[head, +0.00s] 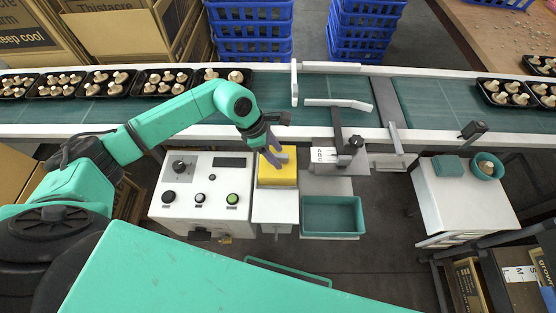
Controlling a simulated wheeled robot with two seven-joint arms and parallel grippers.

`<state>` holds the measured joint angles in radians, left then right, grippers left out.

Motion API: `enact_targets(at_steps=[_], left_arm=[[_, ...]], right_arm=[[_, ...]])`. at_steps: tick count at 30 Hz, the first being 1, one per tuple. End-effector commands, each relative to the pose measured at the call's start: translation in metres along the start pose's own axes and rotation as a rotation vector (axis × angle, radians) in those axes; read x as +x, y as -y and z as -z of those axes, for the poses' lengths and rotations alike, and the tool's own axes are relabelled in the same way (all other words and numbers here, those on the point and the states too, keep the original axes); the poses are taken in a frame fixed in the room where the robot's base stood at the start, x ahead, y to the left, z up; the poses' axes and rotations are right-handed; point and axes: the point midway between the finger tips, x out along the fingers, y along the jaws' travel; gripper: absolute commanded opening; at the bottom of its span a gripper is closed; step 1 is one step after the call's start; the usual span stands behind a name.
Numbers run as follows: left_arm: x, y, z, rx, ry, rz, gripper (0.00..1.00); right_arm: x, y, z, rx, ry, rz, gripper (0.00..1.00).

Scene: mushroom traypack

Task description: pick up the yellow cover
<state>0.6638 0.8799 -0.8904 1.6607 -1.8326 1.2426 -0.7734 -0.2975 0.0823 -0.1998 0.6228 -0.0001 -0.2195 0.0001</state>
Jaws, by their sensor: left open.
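The yellow cover (278,174) sits on a small white stand in front of the conveyor, just right of the control box. My left gripper (272,158) is over the back part of the cover, its fingers apart and pointing down toward it. Whether the fingers touch the cover cannot be told from this view. A greyish part shows on top of the cover next to the fingers. My right gripper is not in view.
A white control box (200,192) with knobs stands left of the cover. An empty green tray (332,215) is to the right. Behind runs the green conveyor (270,92) with black mushroom trays (165,81) at left. A white side table (455,205) stands at right.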

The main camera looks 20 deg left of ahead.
Motion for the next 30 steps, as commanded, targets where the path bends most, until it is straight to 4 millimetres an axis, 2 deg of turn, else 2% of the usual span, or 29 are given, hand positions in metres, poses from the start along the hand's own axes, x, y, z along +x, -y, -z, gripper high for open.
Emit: enact_targets(at_steps=[1,3,5,6,30], left_arm=[[0.0,-0.0001,0.0001,0.0,0.0,0.0,0.57],[-0.0002,-0.0002,0.0001,0.0,0.0,0.0,0.31],[-0.0003,-0.0002,0.0001,0.0,0.0,0.0,0.08],[-0.0004,-0.0002,0.0,0.0,0.0,0.0,0.0],[-0.001,-0.0004,-0.0003,0.0,0.001,-0.001,0.0]], right_arm=[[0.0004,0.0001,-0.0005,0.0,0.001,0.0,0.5],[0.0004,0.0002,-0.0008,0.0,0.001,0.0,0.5],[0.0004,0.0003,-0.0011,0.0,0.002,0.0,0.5],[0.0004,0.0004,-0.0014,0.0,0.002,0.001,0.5],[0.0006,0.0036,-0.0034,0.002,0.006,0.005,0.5]])
